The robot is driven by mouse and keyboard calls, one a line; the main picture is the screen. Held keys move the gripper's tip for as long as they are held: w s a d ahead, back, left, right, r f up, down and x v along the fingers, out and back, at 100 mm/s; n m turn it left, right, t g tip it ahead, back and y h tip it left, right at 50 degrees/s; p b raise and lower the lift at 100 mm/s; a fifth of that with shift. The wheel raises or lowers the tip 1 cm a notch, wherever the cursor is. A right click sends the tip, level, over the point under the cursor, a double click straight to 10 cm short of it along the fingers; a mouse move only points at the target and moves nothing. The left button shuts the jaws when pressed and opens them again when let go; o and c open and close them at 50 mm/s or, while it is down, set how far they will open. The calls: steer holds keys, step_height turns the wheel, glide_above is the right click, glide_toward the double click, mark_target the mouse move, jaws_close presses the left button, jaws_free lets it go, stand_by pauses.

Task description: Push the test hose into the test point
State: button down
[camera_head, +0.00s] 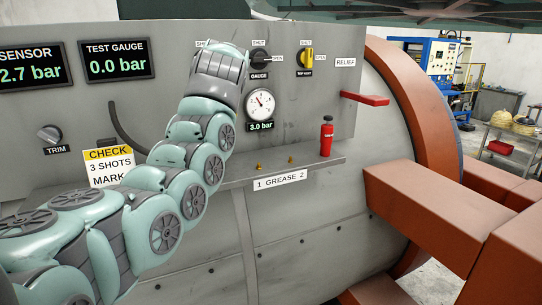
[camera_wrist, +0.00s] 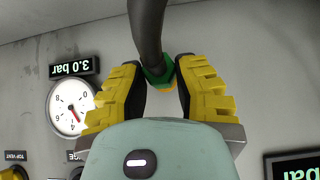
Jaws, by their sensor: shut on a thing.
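The test hose shows in the wrist view (camera_wrist: 148,32) as a thick black tube with a green collar and a yellowish end. My gripper (camera_wrist: 160,78) has its yellow ribbed fingers on either side of the hose near the collar and is shut on it. In the head view, a black curved length of hose (camera_head: 122,130) hangs on the panel left of my arm. My arm hides the gripper and the held hose end there. I cannot make out the test point in either view; whether the hose end touches anything cannot be told.
The grey panel carries a TEST GAUGE display (camera_head: 117,61) at 0.0 bar, a dial gauge (camera_head: 260,105) at 3.0 bar, a black gauge valve (camera_head: 261,60) and a yellow top vent valve (camera_head: 307,57). A red bottle (camera_head: 326,136) stands on the ledge. A red lever (camera_head: 365,98) sticks out at right.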

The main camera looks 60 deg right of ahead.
steer(key=c, duration=0.7)
jaws_free()
steer(key=shift+c, duration=0.2)
steer(key=v, duration=0.7)
steer(key=shift+s+r, duration=0.2)
steer(key=shift+s, duration=0.05)
steer(key=shift+s, duration=0.1)
